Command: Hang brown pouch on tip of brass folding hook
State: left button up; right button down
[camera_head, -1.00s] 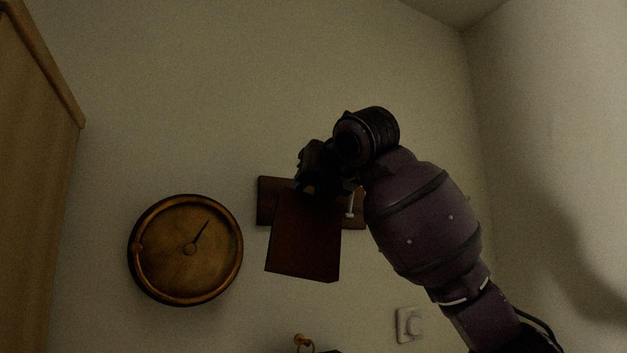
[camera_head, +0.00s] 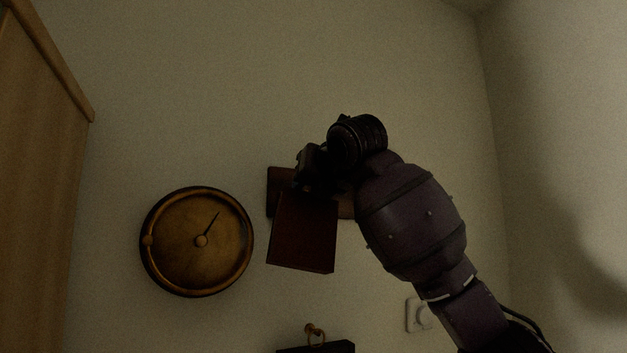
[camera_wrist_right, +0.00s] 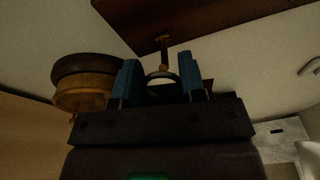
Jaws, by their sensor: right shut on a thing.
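The brown pouch (camera_head: 302,235), dark and flat, hangs below my right gripper (camera_head: 308,184) in the head view, in front of a wooden board on the wall. In the right wrist view, my right gripper (camera_wrist_right: 160,84) is shut on the pouch's ring-like loop (camera_wrist_right: 160,74) between its blue fingertips. A brass hook (camera_wrist_right: 164,46) sticks out from the board just above the loop in that view; whether its tip is inside the loop, I cannot tell. In the head view the hook is hidden behind my arm and gripper. My left gripper is not in view.
The wooden wall board (camera_head: 275,190) is partly covered by the pouch and arm. A round brass clock-like dial (camera_head: 180,255) is to its left. Below, a brass peg with a ring (camera_head: 315,335) sits above a dark object (camera_head: 330,348). A wooden cabinet (camera_head: 40,180) stands far left.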

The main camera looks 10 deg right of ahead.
jog(key=shift+r+p+x, duration=0.1)
jog(key=shift+p+x, duration=0.25)
jog(key=shift+x, duration=0.45)
jog(key=shift+r+p+x, duration=0.15)
jog(key=shift+p+x, duration=0.2)
jog(key=shift+x, duration=0.45)
jog(key=shift+w+a+f, duration=0.1)
jog(key=shift+w+f, duration=0.45)
jog(key=shift+w, duration=0.05)
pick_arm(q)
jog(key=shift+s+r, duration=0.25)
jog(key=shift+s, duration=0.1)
pick_arm(e)
jog(key=shift+w+f, duration=0.1)
jog(key=shift+f, duration=0.15)
jog(key=c, duration=0.6)
grip_release()
pick_arm(q)
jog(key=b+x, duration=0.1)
jog(key=b, duration=0.2)
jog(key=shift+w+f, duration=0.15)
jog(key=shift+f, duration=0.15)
pick_arm(e)
jog(key=v, duration=1)
jog(key=shift+s, duration=0.4)
